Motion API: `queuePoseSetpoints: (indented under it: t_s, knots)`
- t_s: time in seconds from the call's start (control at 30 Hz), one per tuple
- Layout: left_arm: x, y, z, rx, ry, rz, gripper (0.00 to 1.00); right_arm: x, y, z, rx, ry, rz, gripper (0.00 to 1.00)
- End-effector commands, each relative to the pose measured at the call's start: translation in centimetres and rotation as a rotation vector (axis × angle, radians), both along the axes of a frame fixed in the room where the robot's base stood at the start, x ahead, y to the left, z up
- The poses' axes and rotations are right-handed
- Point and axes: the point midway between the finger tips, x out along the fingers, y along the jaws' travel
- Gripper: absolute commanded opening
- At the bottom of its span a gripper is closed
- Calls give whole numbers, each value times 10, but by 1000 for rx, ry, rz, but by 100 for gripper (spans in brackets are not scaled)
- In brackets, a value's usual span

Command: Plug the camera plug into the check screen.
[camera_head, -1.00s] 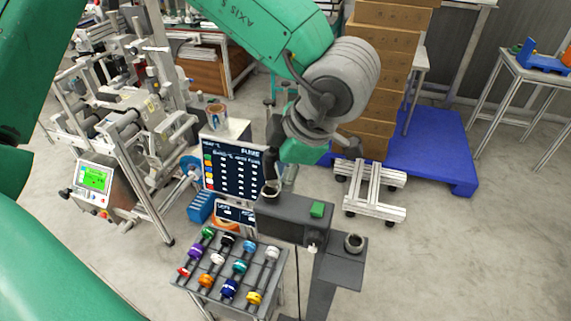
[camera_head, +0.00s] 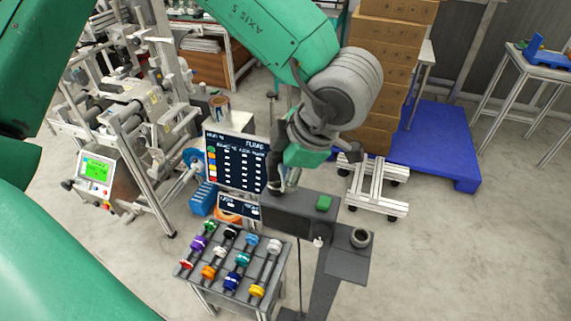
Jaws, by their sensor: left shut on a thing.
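The upright dark board with white writing and coloured squares (camera_head: 232,165), probably the check screen, stands left of my left gripper. My left gripper (camera_head: 275,186) points down at the left end of a dark grey box (camera_head: 297,214), close to the board's right edge. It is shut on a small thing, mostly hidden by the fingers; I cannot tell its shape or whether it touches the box. A small white plug-like part (camera_head: 319,241) shows on the box's front. My right gripper is not in view.
A rack (camera_head: 212,290) of several coloured connectors stands in front of the board. A machine frame (camera_head: 140,130) fills the left.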

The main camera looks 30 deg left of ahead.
Motion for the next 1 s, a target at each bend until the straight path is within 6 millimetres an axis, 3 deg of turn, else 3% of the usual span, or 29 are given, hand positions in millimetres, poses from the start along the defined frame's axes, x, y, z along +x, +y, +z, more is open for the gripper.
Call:
queuePoseSetpoints:
  t_s: [1.0]
  knots:
    - [0,-16,-13,8,0,-2,0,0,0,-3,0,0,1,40]
